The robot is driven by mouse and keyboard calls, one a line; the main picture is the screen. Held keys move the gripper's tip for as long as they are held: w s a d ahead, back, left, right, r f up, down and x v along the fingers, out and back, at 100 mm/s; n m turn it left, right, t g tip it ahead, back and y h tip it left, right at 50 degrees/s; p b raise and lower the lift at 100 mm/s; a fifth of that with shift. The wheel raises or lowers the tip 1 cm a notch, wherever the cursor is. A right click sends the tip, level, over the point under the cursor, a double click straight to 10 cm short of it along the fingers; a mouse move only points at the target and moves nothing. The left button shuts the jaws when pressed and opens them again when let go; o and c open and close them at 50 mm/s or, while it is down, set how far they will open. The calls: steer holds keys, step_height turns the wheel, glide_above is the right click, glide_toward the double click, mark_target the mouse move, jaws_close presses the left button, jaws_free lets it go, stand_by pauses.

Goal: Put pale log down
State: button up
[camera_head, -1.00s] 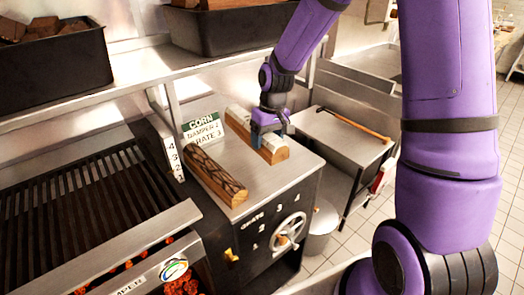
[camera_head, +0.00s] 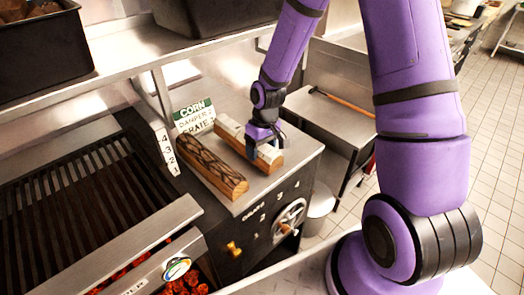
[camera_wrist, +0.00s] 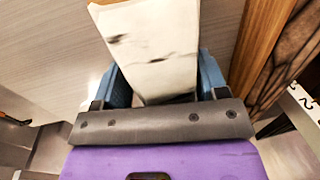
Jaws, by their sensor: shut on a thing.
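The pale log (camera_head: 231,131) has whitish bark with dark marks on top and light brown cut wood on its sides and end. It lies lengthwise on the steel top (camera_head: 255,184) of the black cabinet, or just above it; I cannot tell if it touches. My gripper (camera_head: 266,143) is shut on the log near its front end. In the wrist view the pale log (camera_wrist: 155,45) runs between the two blue fingers (camera_wrist: 160,88). A dark-barked log (camera_head: 210,166) lies to its left, roughly parallel and apart from it.
A sign reading CORN, DAMPER, GRATE (camera_head: 195,117) stands behind the logs. A grill (camera_head: 80,200) with glowing coals is at left. Black bins (camera_head: 45,55) sit on the shelf above. A handwheel (camera_head: 290,217) is on the cabinet front. A long-handled tool (camera_head: 342,101) lies at right.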

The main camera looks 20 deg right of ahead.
steer(key=shift+w+a+f, duration=0.2)
steer(key=shift+a+f, duration=0.05)
steer(key=shift+f, duration=0.3)
steer(key=shift+f, duration=0.15)
steer(key=o, duration=1.3)
steer(key=shift+o, duration=0.2)
